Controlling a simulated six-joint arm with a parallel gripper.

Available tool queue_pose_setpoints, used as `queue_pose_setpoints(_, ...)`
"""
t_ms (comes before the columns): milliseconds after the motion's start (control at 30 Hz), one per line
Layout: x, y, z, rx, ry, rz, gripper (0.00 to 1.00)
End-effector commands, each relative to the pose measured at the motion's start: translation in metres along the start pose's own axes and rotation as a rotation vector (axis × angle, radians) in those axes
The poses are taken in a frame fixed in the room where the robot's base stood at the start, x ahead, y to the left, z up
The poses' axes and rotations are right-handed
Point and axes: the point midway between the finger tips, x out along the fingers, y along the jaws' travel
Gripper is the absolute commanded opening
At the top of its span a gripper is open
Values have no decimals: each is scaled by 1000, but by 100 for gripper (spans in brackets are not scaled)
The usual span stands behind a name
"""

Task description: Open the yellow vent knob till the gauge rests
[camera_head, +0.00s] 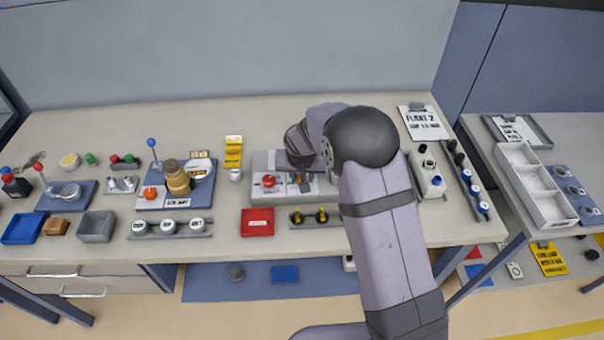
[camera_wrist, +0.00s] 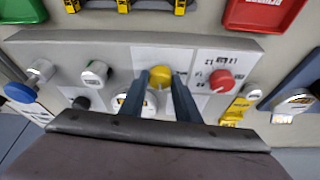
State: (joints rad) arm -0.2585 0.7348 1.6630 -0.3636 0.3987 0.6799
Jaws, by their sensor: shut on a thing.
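The yellow vent knob (camera_wrist: 160,75) sits on a white plate on the grey panel (camera_wrist: 50,48) in the wrist view. My gripper (camera_wrist: 161,84) is shut on it, one dark finger on each side. A round white face (camera_wrist: 149,104), perhaps the gauge, shows just below the knob between the fingers. The fingers partly hide it, and its reading cannot be told. In the head view my gripper (camera_head: 304,184) is down at the grey panel (camera_head: 262,160); the yellow knob cannot be made out there.
A red knob (camera_wrist: 222,80) is close to the right of my fingers. Black (camera_wrist: 81,103), white-and-green (camera_wrist: 96,73) and blue (camera_wrist: 20,92) knobs or caps lie left. A red tray (camera_head: 257,222) and yellow-black parts (camera_head: 309,216) stand in front of the panel.

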Motion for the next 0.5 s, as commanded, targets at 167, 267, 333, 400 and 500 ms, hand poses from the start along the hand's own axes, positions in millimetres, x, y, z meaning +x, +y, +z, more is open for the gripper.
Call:
queue_pose_setpoints(167, -3, 2, -1, -75, -2, -31, 7)
queue_pose_setpoints(267, -3, 2, -1, -129, -1, -54, 7)
queue_pose_setpoints(333, -3, 3, -2, -167, 0, -71, 7)
queue_pose_setpoints(400, -2, 3, -1, -208, 0, -89, 7)
queue_pose_setpoints(500, 0, 3, -1, -266, 1, -114, 7)
